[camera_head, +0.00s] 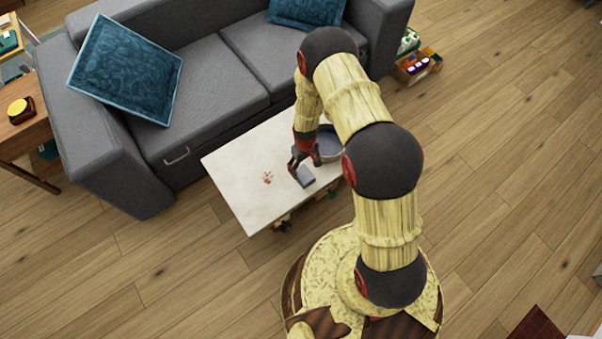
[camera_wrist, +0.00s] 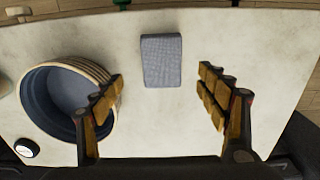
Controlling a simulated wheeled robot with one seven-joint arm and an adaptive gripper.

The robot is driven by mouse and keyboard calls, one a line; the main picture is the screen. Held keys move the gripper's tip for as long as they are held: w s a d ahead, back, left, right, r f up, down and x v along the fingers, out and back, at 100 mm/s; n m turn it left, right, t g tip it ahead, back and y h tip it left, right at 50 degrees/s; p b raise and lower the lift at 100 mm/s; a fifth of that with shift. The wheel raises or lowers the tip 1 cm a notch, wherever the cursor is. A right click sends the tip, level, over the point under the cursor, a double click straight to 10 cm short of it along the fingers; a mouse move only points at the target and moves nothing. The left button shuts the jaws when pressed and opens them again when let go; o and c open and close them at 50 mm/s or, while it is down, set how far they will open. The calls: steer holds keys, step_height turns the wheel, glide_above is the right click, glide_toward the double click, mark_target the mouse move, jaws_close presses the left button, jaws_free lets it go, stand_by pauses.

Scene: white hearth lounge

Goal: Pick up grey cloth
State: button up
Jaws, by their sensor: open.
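The grey cloth (camera_wrist: 162,61) is a small folded rectangle lying flat on the white table (camera_head: 232,170). In the wrist view it sits near the table's far edge, between the lines of my two fingers and beyond their tips. My gripper (camera_wrist: 160,82) is open and empty, with one finger on each side. In the head view my gripper (camera_head: 300,160) is over the table, and the cloth (camera_head: 304,177) shows just by its fingers. I cannot tell the exact height of the fingers above the table.
A round blue-lined container (camera_wrist: 70,98) with a ribbed rim stands on the table close to my left finger. Red marks (camera_head: 268,178) lie on the tabletop. A grey sofa (camera_head: 205,85) stands along the table's far side. A small round dial-like item (camera_wrist: 27,148) is at the table's edge.

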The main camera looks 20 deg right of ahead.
mark_target(304, 173)
steer(key=f+b, duration=0.1)
steer(key=f, duration=0.3)
steer(key=f+b, duration=0.2)
steer(key=f, duration=0.1)
steer(key=shift+s+a+f, duration=0.1)
steer(key=shift+s+f, duration=0.1)
steer(key=shift+f, duration=0.15)
steer(key=c, duration=0.3)
steer(key=c, duration=0.8)
steer(key=shift+c, duration=0.7)
